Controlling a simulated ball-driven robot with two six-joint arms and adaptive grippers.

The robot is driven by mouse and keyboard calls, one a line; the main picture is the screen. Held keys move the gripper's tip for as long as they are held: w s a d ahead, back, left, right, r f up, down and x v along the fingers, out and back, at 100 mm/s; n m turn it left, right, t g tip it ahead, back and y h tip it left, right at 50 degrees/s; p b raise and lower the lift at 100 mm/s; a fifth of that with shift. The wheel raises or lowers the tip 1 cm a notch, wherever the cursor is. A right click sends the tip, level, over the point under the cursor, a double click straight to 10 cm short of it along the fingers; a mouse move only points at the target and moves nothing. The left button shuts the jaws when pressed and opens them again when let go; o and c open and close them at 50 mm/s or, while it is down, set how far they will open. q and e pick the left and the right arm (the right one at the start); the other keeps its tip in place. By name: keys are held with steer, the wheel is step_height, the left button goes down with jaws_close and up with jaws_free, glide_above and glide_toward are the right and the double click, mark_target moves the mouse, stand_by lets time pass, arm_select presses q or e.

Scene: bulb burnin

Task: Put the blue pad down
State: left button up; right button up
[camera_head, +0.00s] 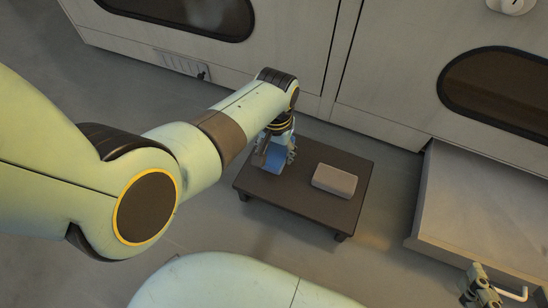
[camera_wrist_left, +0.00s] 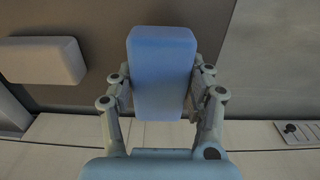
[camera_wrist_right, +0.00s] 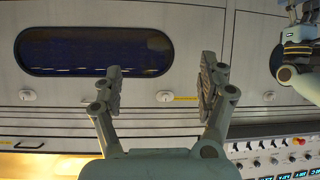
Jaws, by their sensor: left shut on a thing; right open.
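The blue pad (camera_wrist_left: 162,72) is a block with rounded edges, held between the fingers of my left gripper (camera_wrist_left: 160,95). In the head view the blue pad (camera_head: 273,158) is over the left part of the low dark table (camera_head: 290,200), partly hidden by my left gripper (camera_head: 280,145). I cannot tell whether the pad touches the table top. My right gripper (camera_wrist_right: 158,88) is open and empty. In the head view it shows at the bottom right (camera_head: 482,285), away from the table.
A pale grey pad (camera_head: 334,181) lies on the right part of the dark table, apart from the blue pad. Large cabinets with dark oval windows (camera_head: 497,90) stand behind. An open drawer (camera_head: 475,215) juts out at the right. Bare table shows in front of the pads.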

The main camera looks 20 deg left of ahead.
mark_target(277, 158)
arm_select(q)
steer(key=shift+s+f+b, duration=0.15)
steer(key=shift+f+b, duration=0.25)
steer(key=shift+f, duration=0.4)
steer(key=shift+f+b, duration=0.2)
steer(key=shift+b, duration=0.15)
steer(key=shift+f+b, duration=0.45)
steer(key=shift+b, duration=0.05)
arm_select(e)
steer(key=w+a+r+t+y, duration=0.1)
steer(key=w+r+t, duration=0.3)
steer(key=r, duration=0.3)
steer(key=w+a+r+n+t, duration=0.1)
steer(key=w+r+t, duration=0.2)
steer(key=r, duration=0.4)
steer(key=shift+w+a+r+t+y, duration=0.2)
steer(key=shift+w+r+t+y, duration=0.1)
steer(key=shift+w+t+y, duration=0.15)
steer(key=shift+s, duration=0.1)
steer(key=shift+n, duration=0.3)
